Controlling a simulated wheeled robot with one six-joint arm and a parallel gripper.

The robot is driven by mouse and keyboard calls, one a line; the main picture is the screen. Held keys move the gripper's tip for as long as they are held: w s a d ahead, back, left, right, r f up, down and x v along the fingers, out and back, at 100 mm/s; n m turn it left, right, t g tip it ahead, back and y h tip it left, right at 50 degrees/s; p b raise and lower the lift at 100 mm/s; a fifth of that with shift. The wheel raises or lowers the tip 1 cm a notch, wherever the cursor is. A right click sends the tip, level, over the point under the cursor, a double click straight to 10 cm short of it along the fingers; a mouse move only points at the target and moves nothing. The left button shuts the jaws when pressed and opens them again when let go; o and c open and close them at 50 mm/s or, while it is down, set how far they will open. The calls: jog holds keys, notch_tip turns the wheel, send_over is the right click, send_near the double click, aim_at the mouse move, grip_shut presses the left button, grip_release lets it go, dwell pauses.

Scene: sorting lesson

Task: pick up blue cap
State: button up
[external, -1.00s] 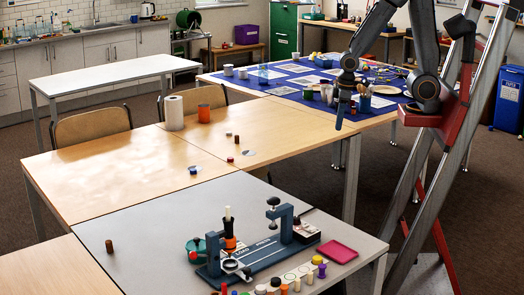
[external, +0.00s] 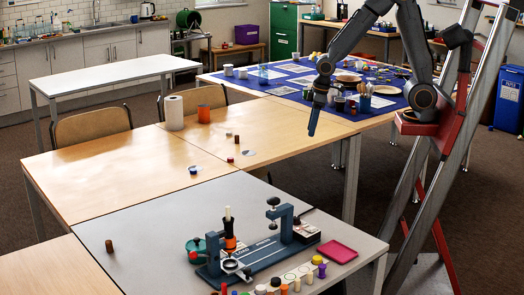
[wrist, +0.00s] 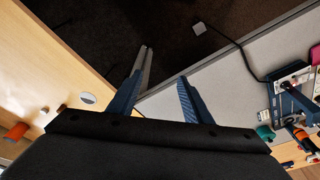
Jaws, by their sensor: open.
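A small blue cap (external: 193,170) sits on the light wooden table, near its edge with the grey table. My gripper (external: 313,125) hangs pointing down, well above and to the right of the cap, with a wide gap between them. In the wrist view my gripper (wrist: 165,65) has its two fingers spread apart with nothing between them. I cannot make out the blue cap in the wrist view.
An orange cup (external: 204,113) and paper roll (external: 174,112) stand farther back. A press (external: 265,250) stands on the grey table.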

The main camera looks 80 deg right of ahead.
aim_at(194, 169)
jog(key=w+d+f+t+b, duration=0.1)
jog(key=w+f+b, duration=0.3)
jog(key=w, duration=1)
jog(key=w+f+n+t+b, duration=0.1)
jog(key=w+f+b, duration=0.4)
jog(key=w, duration=1)
jog(key=w+d+f+t+y+b, duration=0.1)
jog(key=w+f+b, duration=0.3)
jog(key=w, duration=1.1)
jog(key=shift+w+d+f+n+t+b, duration=0.25)
jog(key=shift+d+n+t+b, duration=0.25)
jog(key=shift+b, duration=1.05)
jog(key=shift+a+x, duration=0.1)
jog(key=shift+x, duration=1.8)
jog(key=shift+a+x, duration=0.15)
jog(key=shift+x, duration=1.7)
jog(key=shift+c, duration=0.4)
grip_shut()
